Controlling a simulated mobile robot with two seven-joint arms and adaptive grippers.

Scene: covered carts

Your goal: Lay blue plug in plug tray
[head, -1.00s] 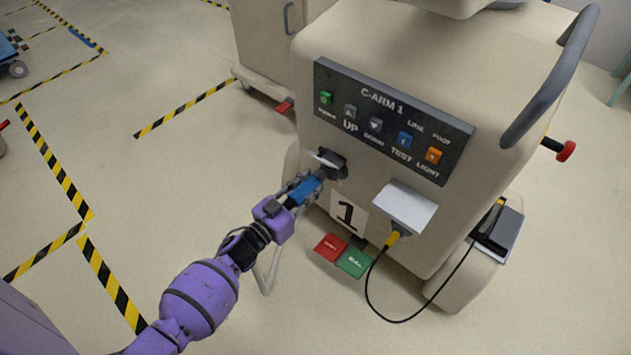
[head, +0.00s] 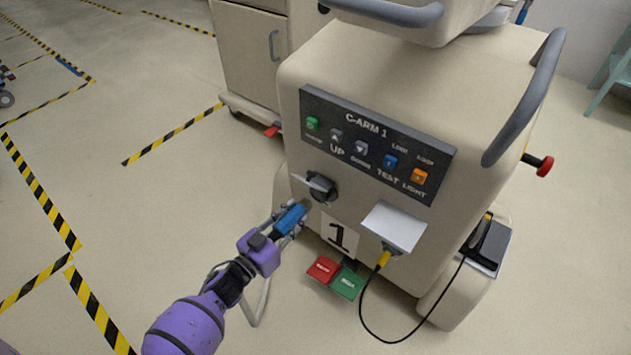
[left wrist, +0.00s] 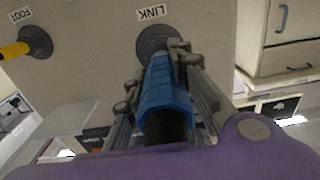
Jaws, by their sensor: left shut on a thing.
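My left gripper (head: 290,218) is shut on the blue plug (head: 291,217), in front of the cart marked C-ARM 1. In the left wrist view the blue plug (left wrist: 166,84) lies between the fingers, in front of the socket labelled LINK (left wrist: 157,41). I cannot identify the plug tray for sure; a grey ledge with a dark item (head: 490,244) sits at the cart's right side. My right gripper is out of view.
A yellow plug (head: 383,260) sits under a white flap (head: 394,227), its black cable looping down to the floor and up to the right. Red (head: 323,269) and green (head: 347,283) pedals lie at the cart's foot. Floor to the left is open, with striped tape.

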